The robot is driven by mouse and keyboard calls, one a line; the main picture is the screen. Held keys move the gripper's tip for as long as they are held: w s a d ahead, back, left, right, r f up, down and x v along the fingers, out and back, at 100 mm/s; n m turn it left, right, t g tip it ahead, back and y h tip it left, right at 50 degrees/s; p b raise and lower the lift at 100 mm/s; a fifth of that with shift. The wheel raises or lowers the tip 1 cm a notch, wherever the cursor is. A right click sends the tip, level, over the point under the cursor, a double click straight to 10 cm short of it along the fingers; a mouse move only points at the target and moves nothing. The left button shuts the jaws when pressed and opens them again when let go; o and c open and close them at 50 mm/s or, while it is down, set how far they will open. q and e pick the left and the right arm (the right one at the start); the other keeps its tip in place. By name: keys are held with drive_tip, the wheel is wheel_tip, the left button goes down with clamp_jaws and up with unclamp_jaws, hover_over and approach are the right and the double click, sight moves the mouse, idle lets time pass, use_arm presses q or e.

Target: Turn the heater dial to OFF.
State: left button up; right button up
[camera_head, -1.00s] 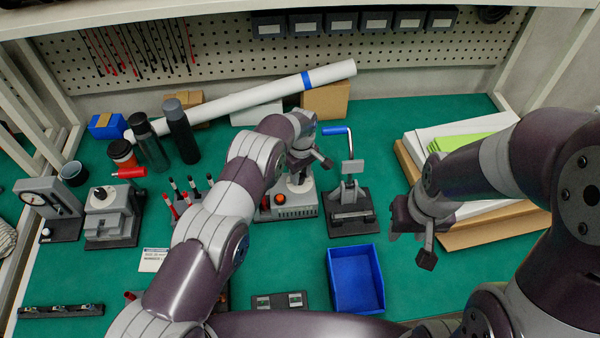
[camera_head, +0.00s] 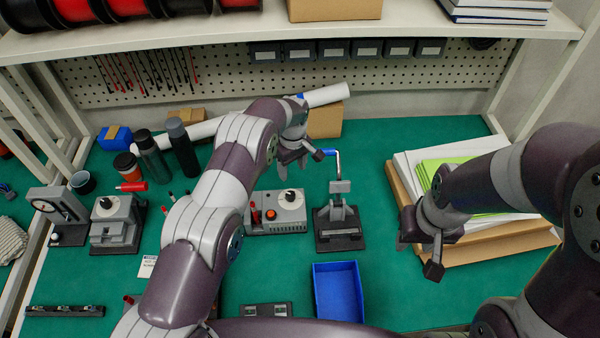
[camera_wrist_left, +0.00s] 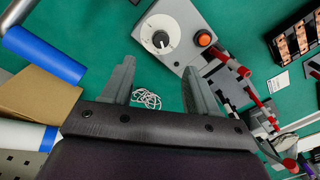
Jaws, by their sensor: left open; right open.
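The heater (camera_head: 275,222) is a grey box with a white round dial face, a black dial knob (camera_head: 289,196) and an orange button. In the left wrist view the dial knob (camera_wrist_left: 160,39) lies just beyond the open fingers; its markings are too small to read. My left gripper (camera_head: 301,162) is open and empty, above and behind the heater, apart from the dial. In its wrist view the left fingers (camera_wrist_left: 158,68) point toward the heater with nothing between them. My right gripper (camera_head: 418,257) is open and empty, in front of the stacked boards at the right.
A clamp stand with a blue-handled crank (camera_head: 338,215) stands right of the heater. A blue bin (camera_head: 338,292) is in front. A white roll (camera_head: 325,95) and cardboard box (camera_head: 326,120) lie behind the left gripper.

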use_arm(q)
drive_tip(key=m+t+h+b, duration=0.1)
drive_tip(key=m+t+b, duration=0.35)
drive_tip(key=b, duration=0.55)
approach(290, 195)
drive_tip(key=shift+t, duration=0.35)
drive_tip(key=x, duration=0.2)
drive_tip(key=w+x, duration=0.1)
drive_tip(key=x, duration=0.3)
drive_tip(key=shift+w+r, duration=0.15)
drive_tip(key=shift+r, duration=0.15)
drive_tip(key=s+m+t+b, duration=0.1)
drive_tip(key=b, duration=0.1)
drive_tip(key=s+a+f+m+t+h+b, duration=0.1)
drive_tip(key=s+t, duration=0.1)
drive_tip(key=s+m+t+b, duration=0.1)
drive_tip(key=s+b, duration=0.1)
drive_tip(key=shift+s+a+f+b, duration=0.15)
drive_tip(key=shift+f+b, duration=0.15)
drive_tip(key=shift+f, duration=0.1)
drive_tip(key=s+a+r+m+t+h+b, duration=0.1)
drive_tip(key=s+r+m+t+b, duration=0.2)
drive_tip(key=s, duration=0.4)
drive_tip(key=shift+t, duration=0.6)
drive_tip(key=x, duration=1.2)
drive_tip(key=shift+w+d+f, duration=0.1)
drive_tip(key=shift+w+f, duration=0.1)
drive_tip(key=shift+f, duration=0.15)
drive_tip(key=c, duration=1)
